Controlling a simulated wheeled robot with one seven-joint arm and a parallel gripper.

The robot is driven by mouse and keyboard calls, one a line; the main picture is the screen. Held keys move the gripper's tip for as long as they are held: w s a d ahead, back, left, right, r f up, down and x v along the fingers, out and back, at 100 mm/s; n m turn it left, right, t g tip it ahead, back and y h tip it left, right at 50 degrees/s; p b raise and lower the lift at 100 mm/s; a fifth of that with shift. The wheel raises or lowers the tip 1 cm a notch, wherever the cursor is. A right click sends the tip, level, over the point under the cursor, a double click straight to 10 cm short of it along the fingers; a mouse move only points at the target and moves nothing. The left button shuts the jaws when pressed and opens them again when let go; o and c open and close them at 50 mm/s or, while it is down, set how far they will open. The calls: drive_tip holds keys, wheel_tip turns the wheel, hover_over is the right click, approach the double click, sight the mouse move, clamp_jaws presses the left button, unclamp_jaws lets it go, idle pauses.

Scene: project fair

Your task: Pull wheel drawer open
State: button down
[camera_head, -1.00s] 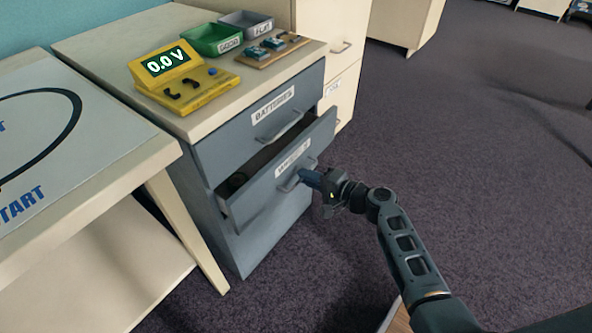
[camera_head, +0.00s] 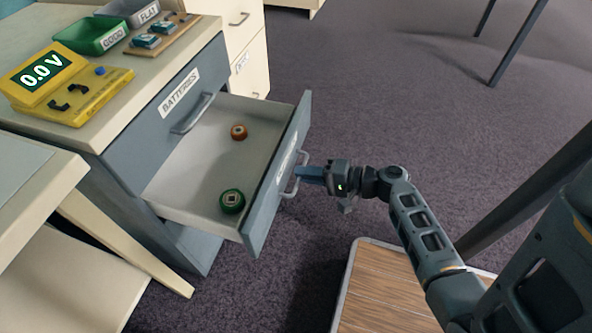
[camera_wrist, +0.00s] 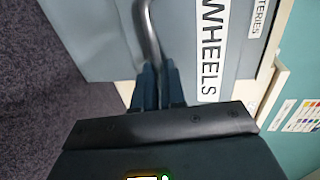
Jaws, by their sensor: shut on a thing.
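The wheel drawer (camera_head: 277,187) is the lower, blue-grey drawer of the cabinet, and it stands pulled well out. Its front carries the label WHEELS (camera_wrist: 212,50). A green wheel (camera_head: 232,201) and an orange wheel (camera_head: 239,132) lie apart inside on its pale floor. My gripper (camera_head: 303,173) is at the outer side of the drawer front, shut on the drawer's metal handle (camera_wrist: 149,35). In the wrist view both fingers (camera_wrist: 158,82) close around the handle bar.
The closed batteries drawer (camera_head: 168,112) is above. A yellow voltage meter (camera_head: 100,92), a green bin (camera_head: 92,37) and a grey bin (camera_head: 128,10) stand on the cabinet top. A wood-topped surface (camera_head: 385,290) is below my arm.

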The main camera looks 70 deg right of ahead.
drive_tip(key=shift+s, duration=0.1)
drive_tip(key=c, duration=1.2)
unclamp_jaws()
drive_tip(key=p+v, duration=0.1)
drive_tip(key=v, duration=0.6)
drive_tip(key=shift+s+r, duration=0.1)
drive_tip(key=shift+s, duration=0.3)
drive_tip(key=s+a+f+n+g+h, duration=0.1)
drive_tip(key=s+a+n+g, duration=0.1)
drive_tip(key=a+n+g, duration=0.3)
drive_tip(key=s+a+f+n+g+h, duration=0.1)
drive_tip(key=s+a+n+g, duration=0.15)
drive_tip(key=a, duration=0.55)
drive_tip(key=a+r+n+t+y, duration=0.1)
drive_tip(key=a+r+n+t, duration=0.35)
drive_tip(key=r, duration=0.75)
drive_tip(key=a+r+n+t+y, duration=0.1)
drive_tip(key=a+r+n+t, duration=0.1)
drive_tip(key=a+r+n, duration=0.7)
drive_tip(key=r+m+p, duration=0.1)
drive_tip(key=r+p, duration=0.5)
drive_tip(key=r, duration=0.1)
drive_tip(key=d+r+m+p, duration=0.1)
drive_tip(key=r+p, duration=0.6)
drive_tip(key=d+r+m+p, duration=0.1)
drive_tip(key=r+p, duration=0.6)
drive_tip(key=shift+s+d+r+h, duration=0.15)
drive_tip(key=shift+s+d+h, duration=0.05)
drive_tip(key=shift+s+h, duration=0.1)
